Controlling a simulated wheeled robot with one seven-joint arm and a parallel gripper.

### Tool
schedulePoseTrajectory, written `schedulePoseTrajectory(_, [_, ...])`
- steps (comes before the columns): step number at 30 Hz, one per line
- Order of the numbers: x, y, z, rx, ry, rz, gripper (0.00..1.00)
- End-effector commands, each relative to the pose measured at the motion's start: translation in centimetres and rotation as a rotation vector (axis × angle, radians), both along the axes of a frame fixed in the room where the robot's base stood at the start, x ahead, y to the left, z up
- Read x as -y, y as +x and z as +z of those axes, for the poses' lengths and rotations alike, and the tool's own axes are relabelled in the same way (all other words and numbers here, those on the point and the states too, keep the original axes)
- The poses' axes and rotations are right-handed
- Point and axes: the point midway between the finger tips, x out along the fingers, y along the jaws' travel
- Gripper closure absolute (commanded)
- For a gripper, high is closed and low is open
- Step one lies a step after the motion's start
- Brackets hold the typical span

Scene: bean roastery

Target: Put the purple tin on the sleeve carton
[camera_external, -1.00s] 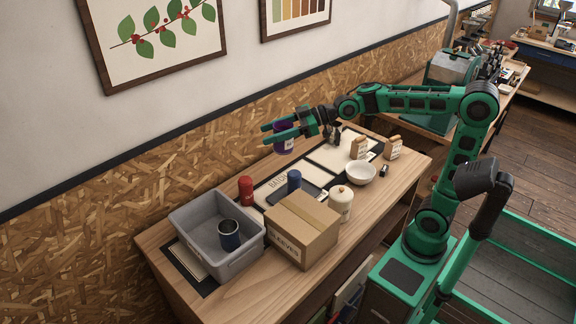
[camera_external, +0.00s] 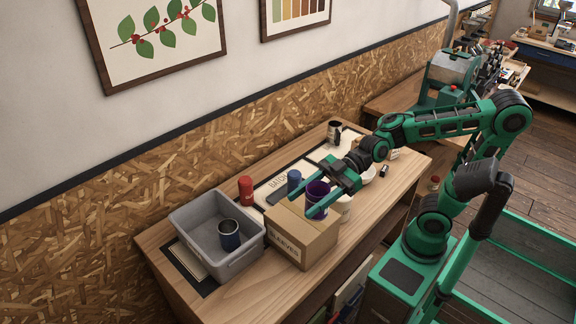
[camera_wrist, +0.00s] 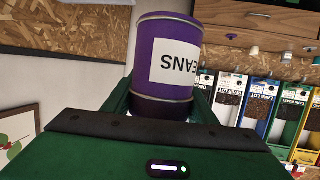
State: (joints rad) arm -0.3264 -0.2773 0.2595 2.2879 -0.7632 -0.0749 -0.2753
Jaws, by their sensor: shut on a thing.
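The purple tin (camera_external: 317,194) is held between the green fingers of my gripper (camera_external: 324,190) in the external view. In the wrist view the purple tin (camera_wrist: 166,62) fills the middle, with a white label turned upside down. The sleeve carton (camera_external: 303,240), a closed brown box marked SLEEVES, stands on the table. The tin is over or just beside the carton's right part. Whether it touches the carton top is hard to tell. My gripper is shut on the tin and hides part of the carton top.
A grey bin (camera_external: 203,243) with a dark mug (camera_external: 229,236) in it stands left of the carton.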

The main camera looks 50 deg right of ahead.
Motion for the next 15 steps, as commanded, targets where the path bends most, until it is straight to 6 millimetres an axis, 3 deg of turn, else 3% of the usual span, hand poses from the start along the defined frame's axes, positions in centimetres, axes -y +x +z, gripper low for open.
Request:
schedulePoseTrajectory(5, [0.3, 0.6, -1.7, -0.003, -0.001, -0.003, 0.72])
schedulePoseTrajectory(15, [3.4, 6.0, -5.5, -0.006, -0.001, -0.006, 0.72])
